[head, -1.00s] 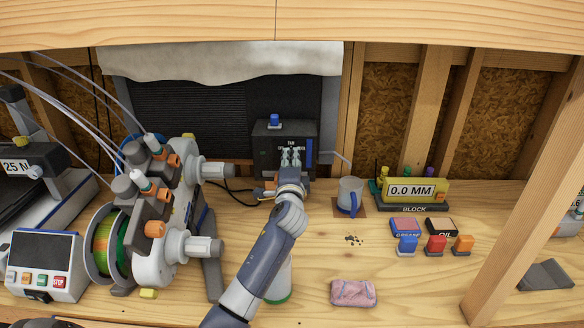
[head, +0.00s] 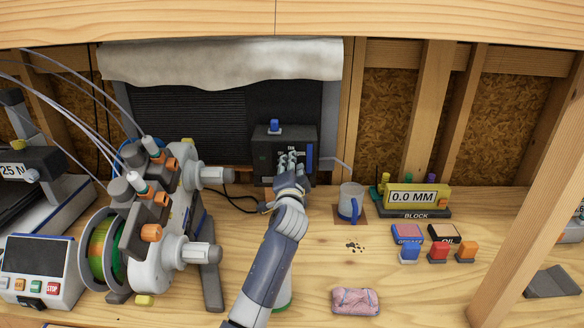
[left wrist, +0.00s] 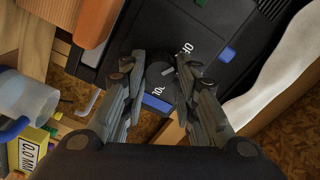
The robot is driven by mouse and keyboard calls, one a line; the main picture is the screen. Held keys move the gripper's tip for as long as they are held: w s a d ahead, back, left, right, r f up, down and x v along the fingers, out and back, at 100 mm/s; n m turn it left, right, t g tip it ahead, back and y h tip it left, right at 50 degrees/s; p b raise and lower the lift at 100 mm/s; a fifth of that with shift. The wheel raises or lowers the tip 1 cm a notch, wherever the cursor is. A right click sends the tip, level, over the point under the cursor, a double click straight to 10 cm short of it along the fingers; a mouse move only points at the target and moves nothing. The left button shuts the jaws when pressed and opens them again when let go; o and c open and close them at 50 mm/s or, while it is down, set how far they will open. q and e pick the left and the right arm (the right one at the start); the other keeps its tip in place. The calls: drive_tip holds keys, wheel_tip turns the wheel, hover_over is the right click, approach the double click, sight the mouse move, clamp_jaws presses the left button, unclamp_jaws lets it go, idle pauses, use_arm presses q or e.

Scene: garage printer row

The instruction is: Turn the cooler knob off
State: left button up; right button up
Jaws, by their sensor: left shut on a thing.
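The cooler is a dark box (head: 264,152) standing against the back wall in the head view, with a blue piece on top and a blue strip on its front. Its dark round knob (left wrist: 158,74) shows in the left wrist view, with white lettering beside it that I cannot read surely. My left gripper (head: 290,160) reaches the box's front and hides the knob in the head view. In the left wrist view its two fingers (left wrist: 161,68) close on opposite sides of the knob. The knob's exact pointer direction is unclear. My right gripper is not in view.
A grey mug (head: 350,200) with a blue handle stands right of the box. A spool machine (head: 168,235) stands close to my arm's left. A pink sponge (head: 355,301) lies near the front. A yellow gauge (head: 433,196) and coloured blocks stand further right.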

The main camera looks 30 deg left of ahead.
use_arm(q)
drive_tip(key=shift+f, duration=0.15)
drive_tip(key=o, duration=1.1)
drive_tip(key=shift+c, duration=0.2)
drive_tip(key=shift+s, duration=0.1)
drive_tip(key=v, duration=1.2)
